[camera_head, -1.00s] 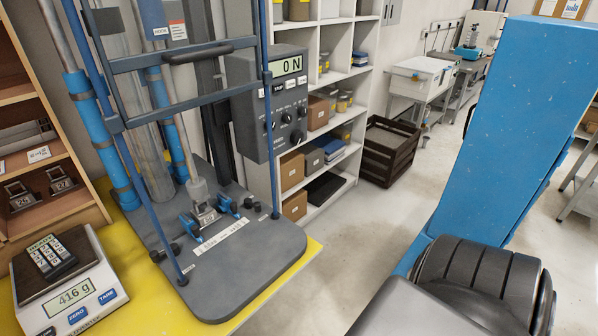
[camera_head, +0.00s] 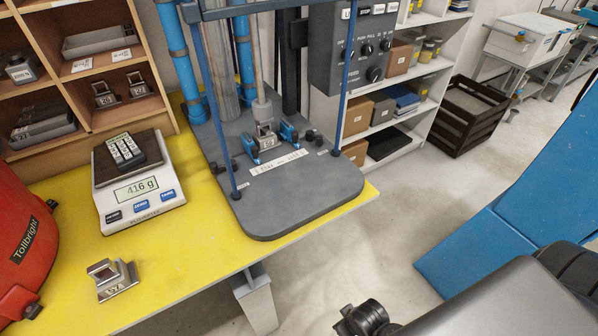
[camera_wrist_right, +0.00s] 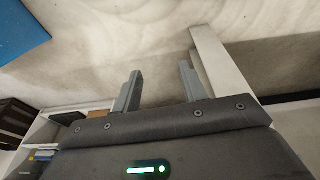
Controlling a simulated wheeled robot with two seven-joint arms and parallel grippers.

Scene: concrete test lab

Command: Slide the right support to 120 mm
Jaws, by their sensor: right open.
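The testing machine's dark grey base plate (camera_head: 300,200) stands on the yellow bench. Two small blue supports sit on it, the left one (camera_head: 250,146) and the right one (camera_head: 289,132). Between them is a metal block (camera_head: 266,140) with a number label, below the vertical rod. A white scale strip (camera_head: 278,162) lies in front of the supports; its marks are too small to read. My right gripper (camera_wrist_right: 160,82) is open and empty in the right wrist view, over the floor and away from the machine. My left gripper is out of view.
Blue upright rods (camera_head: 217,105) frame the machine's front. A small metal block (camera_head: 112,278) and a red container (camera_head: 22,245) are on the bench. A dark crate (camera_head: 466,115) stands on the floor; open floor lies right of the bench.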

